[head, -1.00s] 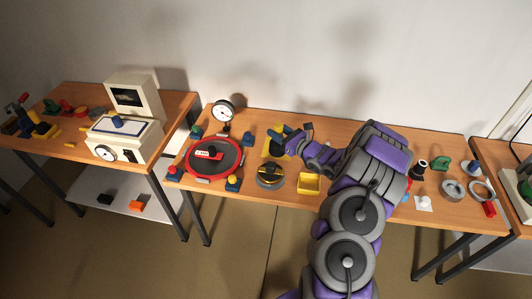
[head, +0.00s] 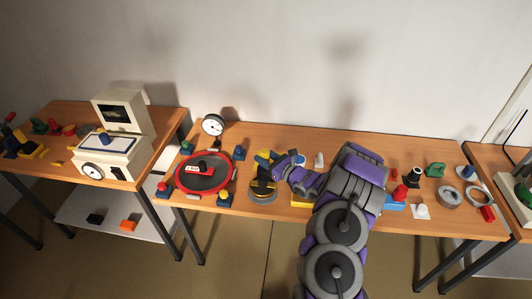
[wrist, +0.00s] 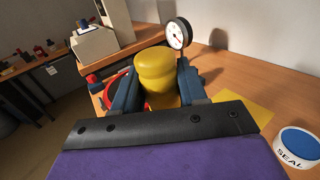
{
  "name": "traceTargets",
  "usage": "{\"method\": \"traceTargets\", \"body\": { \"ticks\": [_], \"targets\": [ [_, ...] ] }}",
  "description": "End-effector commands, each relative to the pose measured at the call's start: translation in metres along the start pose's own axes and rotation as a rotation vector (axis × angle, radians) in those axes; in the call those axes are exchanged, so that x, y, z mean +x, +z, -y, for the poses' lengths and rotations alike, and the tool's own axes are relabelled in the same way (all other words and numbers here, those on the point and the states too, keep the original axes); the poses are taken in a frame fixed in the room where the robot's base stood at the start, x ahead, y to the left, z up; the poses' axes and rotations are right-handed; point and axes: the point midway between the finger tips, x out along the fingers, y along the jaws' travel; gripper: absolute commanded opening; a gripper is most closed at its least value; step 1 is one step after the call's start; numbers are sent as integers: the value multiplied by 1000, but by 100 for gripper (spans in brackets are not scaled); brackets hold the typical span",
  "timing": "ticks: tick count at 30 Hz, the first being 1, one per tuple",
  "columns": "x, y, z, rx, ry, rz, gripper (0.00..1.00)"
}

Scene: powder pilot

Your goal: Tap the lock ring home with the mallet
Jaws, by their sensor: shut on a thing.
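My gripper (head: 268,158) is shut on a yellow round-topped piece, apparently the mallet, seen between the blue fingers in the wrist view (wrist: 155,75). Its lower end is hidden. In the head view my gripper is over the middle bench, just behind a dark grey disc with a yellow bar (head: 263,190). A red ring (head: 179,188) around a dark round plate, apparently the lock ring, lies to the left. The ring is partly hidden behind the fingers in the wrist view.
A dial gauge (head: 213,125) stands behind the red ring. A blue-and-white SEAL puck (wrist: 298,145) is at right in the wrist view. My arm partly covers a yellow tray (head: 299,201). Loose rings (head: 449,197) lie at the bench's right.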

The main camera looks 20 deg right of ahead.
Motion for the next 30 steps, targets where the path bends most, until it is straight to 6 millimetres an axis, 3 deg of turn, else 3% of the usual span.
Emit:
{"method": "traceTargets", "body": {
  "ticks": [2, 8, 21, 30],
  "targets": [
    [2, -6, -4, -2, 3, 1, 0],
    [1, 2, -1, -1, 3, 3, 0],
    [1, 46, -2, 0, 2, 7, 0],
    [2, 46, -6, -2, 3, 2, 0]
  ]
}}
